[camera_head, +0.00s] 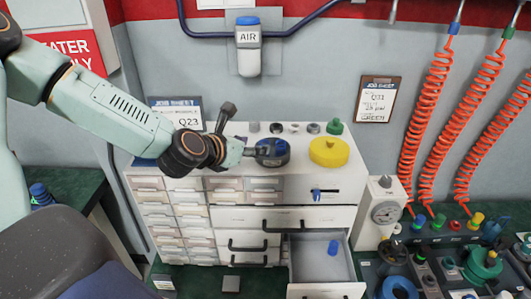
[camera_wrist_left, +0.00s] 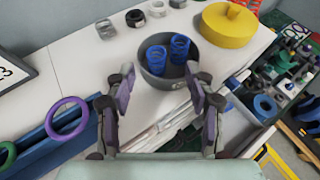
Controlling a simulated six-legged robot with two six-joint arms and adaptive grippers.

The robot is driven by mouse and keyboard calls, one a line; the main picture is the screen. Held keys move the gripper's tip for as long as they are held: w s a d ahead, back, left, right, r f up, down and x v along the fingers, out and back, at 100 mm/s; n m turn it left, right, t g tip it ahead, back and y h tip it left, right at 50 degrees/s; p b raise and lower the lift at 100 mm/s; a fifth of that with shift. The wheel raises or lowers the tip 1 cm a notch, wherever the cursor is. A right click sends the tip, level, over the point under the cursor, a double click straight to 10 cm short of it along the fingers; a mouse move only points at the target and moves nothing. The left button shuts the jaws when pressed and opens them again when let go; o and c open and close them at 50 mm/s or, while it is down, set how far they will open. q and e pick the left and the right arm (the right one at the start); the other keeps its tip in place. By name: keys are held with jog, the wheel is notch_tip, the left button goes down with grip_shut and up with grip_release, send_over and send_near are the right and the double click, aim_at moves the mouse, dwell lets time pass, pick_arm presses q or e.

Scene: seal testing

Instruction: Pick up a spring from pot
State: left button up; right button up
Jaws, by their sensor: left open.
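A dark grey pot (camera_head: 272,160) stands on the white cabinet top, partly covered by my left gripper (camera_head: 243,150) in the head view. In the left wrist view the pot (camera_wrist_left: 162,83) holds two blue springs, a left one (camera_wrist_left: 157,60) and a right one (camera_wrist_left: 180,48), both upright and rising above the rim. My left gripper (camera_wrist_left: 160,75) is open and empty, its fingers spread on either side of the pot's near side. Whether the fingers touch the pot cannot be told. My right gripper is not in view.
A yellow lid (camera_head: 329,152) with a knob lies right of the pot. Several small rings and coils (camera_head: 293,127) line the back of the cabinet top (camera_head: 345,178). A drawer (camera_head: 320,262) below stands open with a blue part inside. A gauge (camera_head: 383,213) stands at the right.

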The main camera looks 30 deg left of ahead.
aim_at(263, 143)
pick_arm(q)
jog(key=shift+w+a+f+b, duration=0.35)
jog(key=shift+w+f+b, duration=0.2)
jog(key=shift+w, duration=0.2)
jog(key=shift+d+b+x, duration=0.15)
jog(key=shift+x, duration=0.7)
jog(key=shift+d+b+x, duration=0.1)
jog(key=shift+b+x, duration=0.05)
jog(key=shift+x, duration=0.7)
jog(key=shift+s+a+r, duration=0.15)
jog(key=shift+a+r, duration=0.1)
jog(key=shift+w+d, duration=0.2)
jog(key=c, duration=0.6)
jog(key=shift+s+a, duration=0.15)
grip_shut()
